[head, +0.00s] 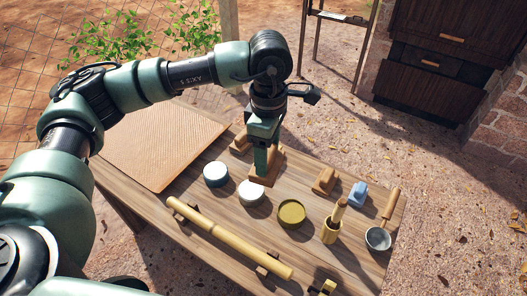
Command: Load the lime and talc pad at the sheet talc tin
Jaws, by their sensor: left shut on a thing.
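My left gripper (266,150) is shut on a brown wooden pad (264,179) and points down over the table. The pad's lower end is just right of an open tin with white contents (251,193). I cannot tell whether the pad touches the table or hangs above it. A second tin with a pale top and blue-grey side (216,174) stands to the left, and an olive-yellow tin (291,213) to the right. I cannot read labels to tell which is the sheet talc tin.
A wooden table (300,172) carries a ribbed board (160,145), a long roller (230,238) along the front, a wooden block (325,181), a blue block (358,194), a brush pot (331,231) and a ladle (379,238). Another wooden block (240,145) is partly hidden behind the gripper.

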